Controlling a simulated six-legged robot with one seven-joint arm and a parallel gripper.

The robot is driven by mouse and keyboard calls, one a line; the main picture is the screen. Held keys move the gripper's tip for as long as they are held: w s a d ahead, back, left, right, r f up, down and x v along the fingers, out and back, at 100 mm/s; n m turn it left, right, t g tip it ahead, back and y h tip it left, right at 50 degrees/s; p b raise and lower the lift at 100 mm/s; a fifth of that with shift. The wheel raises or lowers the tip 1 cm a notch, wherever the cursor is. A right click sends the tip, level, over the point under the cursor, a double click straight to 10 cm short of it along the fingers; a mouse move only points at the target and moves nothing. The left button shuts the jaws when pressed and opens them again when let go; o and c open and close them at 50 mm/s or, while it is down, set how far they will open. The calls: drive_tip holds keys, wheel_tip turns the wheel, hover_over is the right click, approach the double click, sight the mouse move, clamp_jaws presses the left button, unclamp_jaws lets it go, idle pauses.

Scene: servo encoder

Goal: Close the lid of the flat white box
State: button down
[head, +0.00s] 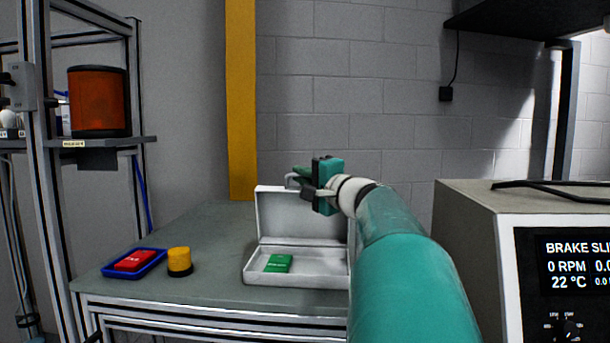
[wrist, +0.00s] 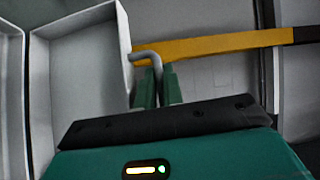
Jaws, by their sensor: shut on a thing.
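The flat white box (head: 310,280) stands on the grey table with its lid (head: 285,214) raised about upright at the back. A green block (head: 278,263) lies inside the box. My gripper (head: 299,174) is at the top edge of the lid. In the wrist view, my gripper's two green fingers (wrist: 159,88) are shut on a bent grey handle (wrist: 148,55) at the lid's edge. The lid's inner face (wrist: 80,72) shows to the left of the fingers there. My arm hides the right end of the box in the head view.
A blue tray (head: 107,271) with a red block (head: 134,261) and a yellow-topped cylinder (head: 179,261) stand left of the box. A large instrument (head: 475,230) with a display stands at the right. The tabletop between tray and box is mostly clear.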

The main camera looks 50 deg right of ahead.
drive_tip(key=shift+s+a+f+n+t+y, duration=0.2)
drive_tip(key=shift+s+a+f+n+t, duration=0.35)
drive_tip(key=shift+s+a+f, duration=1.15)
drive_tip(key=shift+s+a+f+n+t+y, duration=0.2)
drive_tip(key=shift+s+a+f+n+t, duration=0.35)
drive_tip(key=shift+s+a+f, duration=1.15)
drive_tip(key=shift+s+a+f+n+t+y, duration=0.25)
drive_tip(key=shift+s+a+f+n, duration=0.65)
drive_tip(key=shift+a+f, duration=1.35)
drive_tip(key=shift+s, duration=0.15)
drive_tip(key=c, duration=1.8)
unclamp_jaws()
drive_tip(key=shift+a, duration=0.1)
drive_tip(key=shift+s+m+h, duration=0.1)
drive_tip(key=shift+m+h, duration=0.15)
drive_tip(key=shift+m, duration=0.05)
